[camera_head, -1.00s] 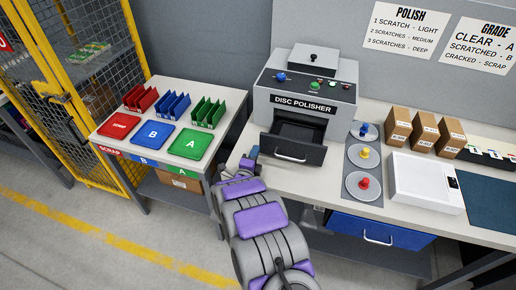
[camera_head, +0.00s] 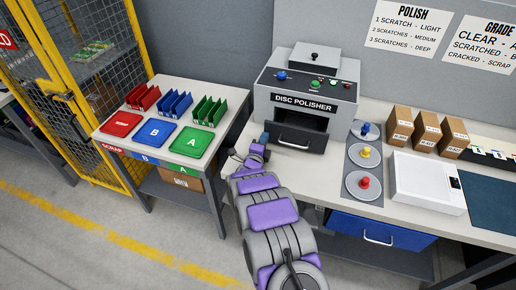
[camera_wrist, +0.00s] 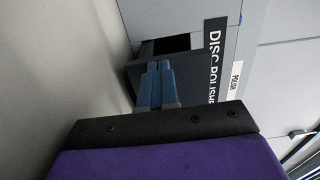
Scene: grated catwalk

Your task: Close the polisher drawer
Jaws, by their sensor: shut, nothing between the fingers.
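The disc polisher (camera_head: 330,100) is a grey machine on the bench, with its name on a black label. A dark opening shows above the drawer front. My gripper (camera_head: 265,138) is at the left end of the drawer front. In the wrist view, its blue fingers (camera_wrist: 157,68) are shut and empty, reaching over the dark drawer front (camera_wrist: 190,72). Whether they touch it is hidden.
A side table (camera_head: 217,150) with coloured trays and racks stands left. A blue drawer (camera_head: 380,229) is under the bench.

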